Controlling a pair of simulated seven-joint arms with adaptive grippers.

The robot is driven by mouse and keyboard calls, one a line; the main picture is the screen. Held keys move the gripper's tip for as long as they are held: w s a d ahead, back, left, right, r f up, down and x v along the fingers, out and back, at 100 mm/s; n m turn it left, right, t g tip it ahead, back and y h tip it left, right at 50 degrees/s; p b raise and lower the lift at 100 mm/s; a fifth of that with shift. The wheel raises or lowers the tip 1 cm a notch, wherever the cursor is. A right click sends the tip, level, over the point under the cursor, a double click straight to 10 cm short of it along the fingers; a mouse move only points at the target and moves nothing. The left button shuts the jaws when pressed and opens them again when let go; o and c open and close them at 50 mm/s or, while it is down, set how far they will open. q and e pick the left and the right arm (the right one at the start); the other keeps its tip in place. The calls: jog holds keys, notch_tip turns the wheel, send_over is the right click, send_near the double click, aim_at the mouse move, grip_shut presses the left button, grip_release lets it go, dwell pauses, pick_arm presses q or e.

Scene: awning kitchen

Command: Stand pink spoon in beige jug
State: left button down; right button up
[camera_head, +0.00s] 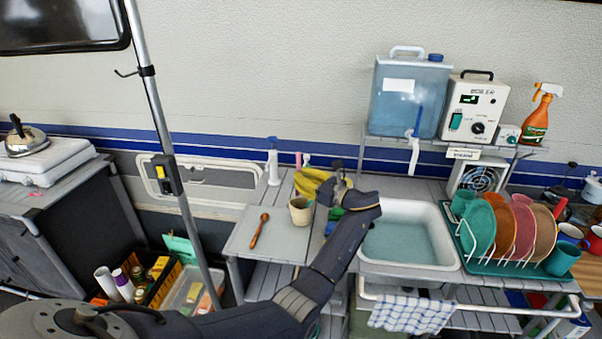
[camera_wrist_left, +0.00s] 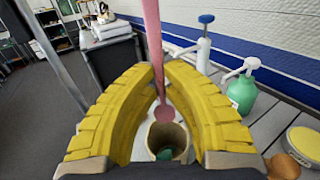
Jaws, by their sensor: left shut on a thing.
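My left gripper (camera_head: 306,184) is above the counter, just above and behind the beige jug (camera_head: 300,210). Its yellow fingers (camera_wrist_left: 164,100) are closed around the pink spoon (camera_wrist_left: 153,40), which also shows in the head view (camera_head: 298,159). The spoon is roughly upright, its handle rising above the fingers and its round end pointing down. In the left wrist view that end overlaps the far rim of the jug (camera_wrist_left: 182,141); I cannot tell whether it is inside the mouth. The jug stands upright, with something green in it. My right gripper is not in view.
A brown wooden spoon (camera_head: 259,231) lies on the counter left of the jug. A white pump bottle (camera_head: 273,166) stands behind, and a green pump bottle (camera_wrist_left: 242,91) shows in the wrist view. The sink (camera_head: 452,250) and dish rack (camera_head: 480,263) are to the right.

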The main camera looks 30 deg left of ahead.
aim_at(298, 192)
pick_arm(q)
jog(key=shift+f, duration=3.2)
jog(key=shift+f, duration=0.1)
jog(key=c, duration=1.5)
grip_release()
jog(key=shift+o, duration=0.2)
jog(key=shift+d, duration=0.1)
jog(key=d, duration=0.4)
jog(key=s+d, duration=0.1)
jog(key=d, duration=0.6)
jog(key=shift+s+d, duration=0.25)
jog(key=shift+d, duration=0.15)
